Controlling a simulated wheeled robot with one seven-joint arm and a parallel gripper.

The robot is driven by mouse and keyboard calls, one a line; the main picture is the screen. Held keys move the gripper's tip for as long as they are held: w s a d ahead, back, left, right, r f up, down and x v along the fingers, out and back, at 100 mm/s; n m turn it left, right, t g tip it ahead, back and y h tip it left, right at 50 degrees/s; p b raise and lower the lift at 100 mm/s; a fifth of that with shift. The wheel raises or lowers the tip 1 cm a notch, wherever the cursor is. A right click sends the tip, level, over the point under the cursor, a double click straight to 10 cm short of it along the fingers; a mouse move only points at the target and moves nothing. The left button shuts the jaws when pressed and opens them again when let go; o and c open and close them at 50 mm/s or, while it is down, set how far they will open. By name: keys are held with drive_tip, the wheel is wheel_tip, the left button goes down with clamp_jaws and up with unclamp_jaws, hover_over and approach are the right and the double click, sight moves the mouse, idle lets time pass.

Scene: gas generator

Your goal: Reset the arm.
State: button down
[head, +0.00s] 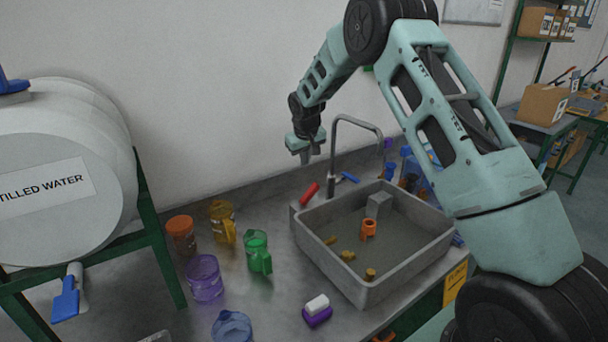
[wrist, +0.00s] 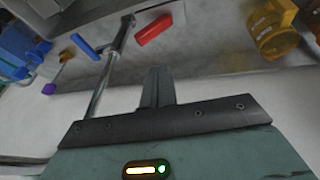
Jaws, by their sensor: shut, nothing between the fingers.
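My arm is raised and bent over the grey sink basin (head: 322,258) in the head view. My gripper (head: 305,158) hangs above the counter, left of the tall faucet (head: 333,150). Its fingers are together and hold nothing. In the wrist view my gripper (wrist: 157,72) shows as one narrow closed shape. The faucet (wrist: 112,65) stands beside it there, and a red handle (wrist: 154,29) lies beyond it. No contact between my gripper and any object is visible.
An orange jar (head: 181,234), a yellow jug (head: 222,220), a green jug (head: 257,250) and a purple jug (head: 204,277) stand on the counter. A distilled water tank (head: 60,190) is at the left. Small orange and yellow parts lie in the basin.

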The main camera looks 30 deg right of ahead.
drive_tip(key=shift+v, duration=1.1)
